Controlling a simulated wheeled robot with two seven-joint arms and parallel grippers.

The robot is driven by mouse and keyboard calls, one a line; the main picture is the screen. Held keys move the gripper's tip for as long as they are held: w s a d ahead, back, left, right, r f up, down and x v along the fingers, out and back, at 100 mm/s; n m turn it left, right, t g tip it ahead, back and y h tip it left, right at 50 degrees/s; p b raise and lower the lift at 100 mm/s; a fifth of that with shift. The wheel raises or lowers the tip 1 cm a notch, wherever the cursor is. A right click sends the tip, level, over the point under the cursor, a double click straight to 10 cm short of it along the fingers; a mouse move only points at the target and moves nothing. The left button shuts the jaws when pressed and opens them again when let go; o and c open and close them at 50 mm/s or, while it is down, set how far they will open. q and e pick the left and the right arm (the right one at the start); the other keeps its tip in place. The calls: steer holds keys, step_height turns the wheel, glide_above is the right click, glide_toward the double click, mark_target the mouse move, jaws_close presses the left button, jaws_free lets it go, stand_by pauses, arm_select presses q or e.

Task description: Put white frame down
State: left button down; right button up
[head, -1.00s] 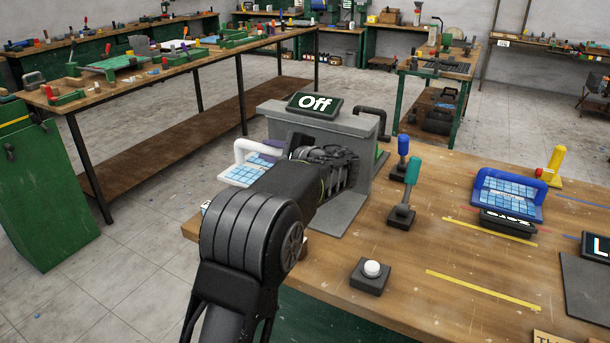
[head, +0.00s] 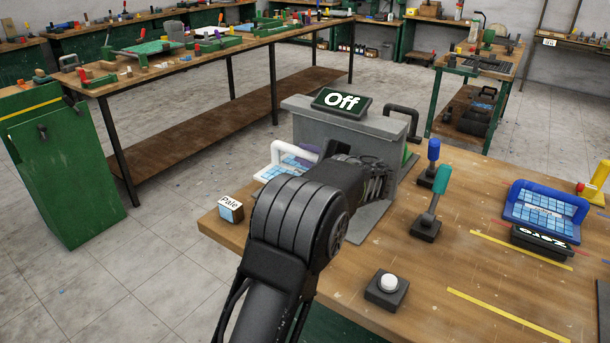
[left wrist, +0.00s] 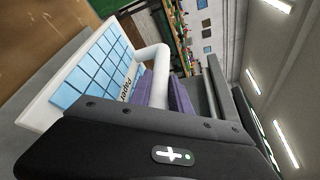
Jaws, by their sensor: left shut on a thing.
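The white frame (head: 273,172) holds light blue tiles and has a white bar handle. In the head view it shows at the left side of the grey press-like stand (head: 302,122) with the "Off" sign (head: 342,102), partly hidden behind my left arm. In the left wrist view the frame (left wrist: 95,75) is tilted, with dark lettering on its edge. My left gripper (left wrist: 168,92) is shut on the handle, with purple ribbed parts beside it. I cannot tell whether the frame touches the stand or the table. My right gripper is not in view.
A blue frame (head: 548,208) with tiles stands at the right behind a "Zero" sign (head: 541,243). A "Pale" block (head: 231,209) sits at the table's left corner.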

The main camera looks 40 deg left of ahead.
mark_target(300, 170)
arm_select(q)
steer(key=shift+f, duration=0.7)
step_height(300, 170, down, 4)
steer(key=shift+r, duration=0.2)
steer(key=shift+f, duration=0.15)
steer(key=c, duration=1.7)
jaws_free()
steer(key=shift+f, duration=0.15)
steer(key=o, duration=0.5)
